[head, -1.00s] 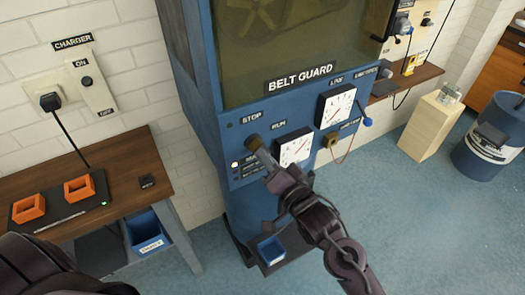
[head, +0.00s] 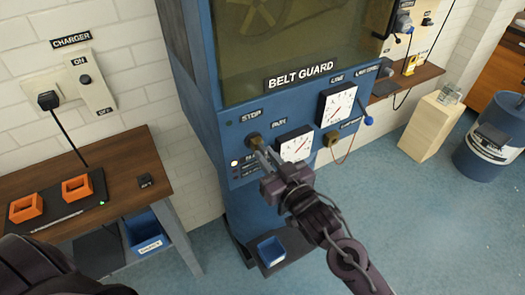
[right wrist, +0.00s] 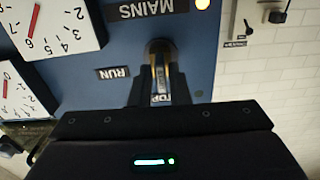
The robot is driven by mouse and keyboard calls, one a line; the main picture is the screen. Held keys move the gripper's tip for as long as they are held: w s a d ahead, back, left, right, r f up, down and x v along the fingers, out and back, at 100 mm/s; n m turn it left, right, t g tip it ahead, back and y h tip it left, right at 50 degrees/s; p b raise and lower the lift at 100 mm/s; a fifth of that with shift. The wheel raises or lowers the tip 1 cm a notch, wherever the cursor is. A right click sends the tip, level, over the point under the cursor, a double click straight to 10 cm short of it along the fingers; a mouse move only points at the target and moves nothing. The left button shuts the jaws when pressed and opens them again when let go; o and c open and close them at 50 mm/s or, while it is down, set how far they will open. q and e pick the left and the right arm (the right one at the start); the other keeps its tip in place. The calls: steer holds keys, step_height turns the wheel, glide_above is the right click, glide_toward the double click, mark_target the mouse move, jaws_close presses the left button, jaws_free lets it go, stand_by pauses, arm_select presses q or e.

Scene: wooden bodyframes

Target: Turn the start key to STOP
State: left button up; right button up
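The start key (head: 256,144) sits in its dark round switch on the blue machine panel, between the STOP label (head: 251,115) and the RUN label (head: 279,122). My right gripper (head: 264,155) is in front of it, its two fingers parted. In the right wrist view the brass key (right wrist: 160,67) shows between the fingers, with a gap around its lower part. There the letters "TOP" show between the fingers, and the rest of that label is hidden. Whether a finger touches the key cannot be told. My left arm is at the lower left; its gripper is out of view.
Two white gauges (head: 295,146) (head: 337,104) are close to the right of the switch. The belt guard (head: 300,40) is above. A wooden bench (head: 130,165) with orange blocks stands left.

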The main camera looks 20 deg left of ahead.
steer(key=o, duration=0.3)
